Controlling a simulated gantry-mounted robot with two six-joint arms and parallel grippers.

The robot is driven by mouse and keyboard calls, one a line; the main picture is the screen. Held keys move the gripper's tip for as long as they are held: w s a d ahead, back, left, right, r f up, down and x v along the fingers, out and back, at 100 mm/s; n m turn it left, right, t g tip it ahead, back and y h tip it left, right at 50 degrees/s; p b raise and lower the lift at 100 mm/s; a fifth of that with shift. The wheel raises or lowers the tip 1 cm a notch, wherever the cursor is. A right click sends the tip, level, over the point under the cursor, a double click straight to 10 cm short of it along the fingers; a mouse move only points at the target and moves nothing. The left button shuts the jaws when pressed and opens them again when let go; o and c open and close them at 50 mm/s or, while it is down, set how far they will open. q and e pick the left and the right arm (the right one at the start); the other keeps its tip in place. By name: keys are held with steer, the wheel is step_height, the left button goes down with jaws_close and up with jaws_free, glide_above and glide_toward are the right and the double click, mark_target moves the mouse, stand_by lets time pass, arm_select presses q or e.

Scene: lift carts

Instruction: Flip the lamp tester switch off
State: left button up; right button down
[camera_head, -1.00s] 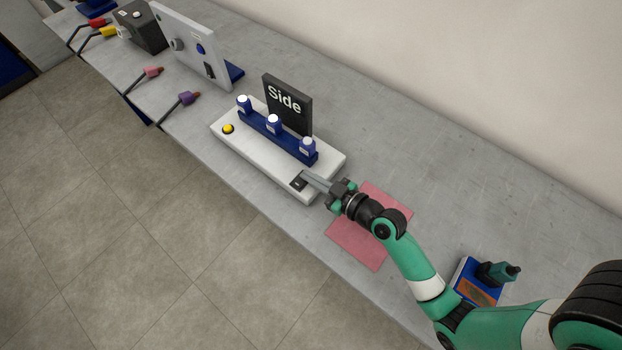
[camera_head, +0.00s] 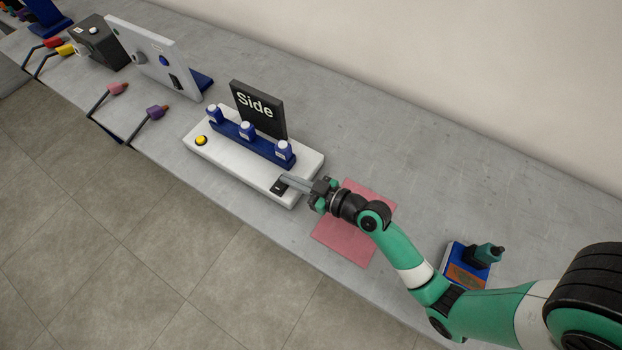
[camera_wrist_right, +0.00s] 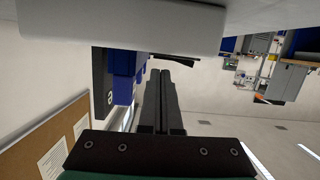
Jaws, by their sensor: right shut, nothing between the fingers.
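The lamp tester (camera_head: 215,155) is a long white box on the grey bench, with a blue rail of several white-topped lamps, a yellow button (camera_head: 201,140) at its left end and a black "Side" sign behind. Its black switch (camera_head: 278,187) sits on top at the right end. My right gripper (camera_head: 284,179) is shut and empty, its fingertips right beside the switch; I cannot tell whether they touch it. In the right wrist view, the shut fingers (camera_wrist_right: 164,90) point toward the white body, and the switch itself is mostly hidden. My left gripper is not in view.
A pink mat (camera_head: 340,252) lies under my right wrist. A blue-based holder with a green tool (camera_head: 470,264) stands to the right. A white panel (camera_head: 150,60) and several colored handles stand at the left. The bench behind the tester is clear.

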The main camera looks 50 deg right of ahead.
steer(key=r, duration=0.1)
steer(key=r+p, duration=0.2)
steer(key=shift+s+d+r, duration=0.25)
steer(key=shift+d+r, duration=0.1)
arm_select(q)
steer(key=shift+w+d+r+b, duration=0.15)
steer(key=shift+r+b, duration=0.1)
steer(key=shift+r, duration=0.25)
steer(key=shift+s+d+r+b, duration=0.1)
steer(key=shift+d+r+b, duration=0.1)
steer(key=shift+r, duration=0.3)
arm_select(e)
steer(key=v, duration=0.9)
steer(key=shift+s+d+f, duration=0.15)
steer(key=shift+s+f, duration=0.05)
steer(key=shift+f, duration=0.05)
